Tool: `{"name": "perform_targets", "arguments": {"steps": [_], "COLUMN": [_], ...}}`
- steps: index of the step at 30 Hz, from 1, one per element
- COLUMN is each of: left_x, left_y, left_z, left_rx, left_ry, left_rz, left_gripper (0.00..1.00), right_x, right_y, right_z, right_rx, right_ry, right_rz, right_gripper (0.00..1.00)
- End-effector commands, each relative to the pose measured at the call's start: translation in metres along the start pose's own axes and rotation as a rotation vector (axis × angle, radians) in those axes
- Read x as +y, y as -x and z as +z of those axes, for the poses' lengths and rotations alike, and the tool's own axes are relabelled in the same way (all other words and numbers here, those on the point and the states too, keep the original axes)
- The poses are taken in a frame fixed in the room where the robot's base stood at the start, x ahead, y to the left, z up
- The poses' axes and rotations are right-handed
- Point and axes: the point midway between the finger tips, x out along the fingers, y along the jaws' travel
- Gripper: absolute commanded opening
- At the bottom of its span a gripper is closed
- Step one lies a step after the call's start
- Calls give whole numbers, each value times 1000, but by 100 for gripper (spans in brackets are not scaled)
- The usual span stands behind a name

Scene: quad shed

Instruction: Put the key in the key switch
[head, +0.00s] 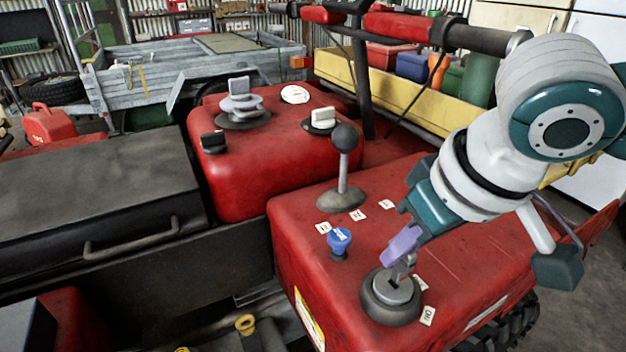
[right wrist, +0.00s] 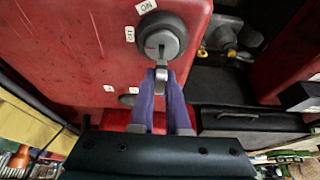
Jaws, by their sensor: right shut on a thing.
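The key switch (head: 391,305) is a round grey dome with a flat slotted face on the red body panel. It also shows in the right wrist view (right wrist: 171,42), at the top middle. My right gripper (head: 404,258) reaches down from the right, with purple fingers shut on the small grey key (head: 401,270). In the right wrist view the key (right wrist: 161,75) sits between the fingertips, at the near rim of the switch face. The key overlaps the switch's edge in both views; I cannot tell whether they touch. My left gripper is not in view.
A black-knobbed lever (head: 344,138) and a blue knob (head: 339,240) stand on the red panel (head: 460,265) left of my right gripper. White labels surround the switch. A red tank (head: 250,165), handlebars (head: 410,27) and a yellow trough (head: 400,98) lie farther back.

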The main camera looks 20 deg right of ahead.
Motion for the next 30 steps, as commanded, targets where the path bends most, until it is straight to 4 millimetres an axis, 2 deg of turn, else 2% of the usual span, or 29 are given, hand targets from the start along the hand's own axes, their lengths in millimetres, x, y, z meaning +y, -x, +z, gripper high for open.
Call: {"name": "perform_targets", "arguments": {"steps": [29, 30], "left_x": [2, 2], "left_y": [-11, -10], "left_z": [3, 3], "left_rx": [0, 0], "left_ry": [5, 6], "left_rz": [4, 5], "left_gripper": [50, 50], "right_x": [0, 0], "right_y": [-28, -27], "right_z": [12, 11], "right_rx": [0, 0], "right_ry": [0, 1], "right_rz": [-1, -1], "right_gripper": [0, 17]}}
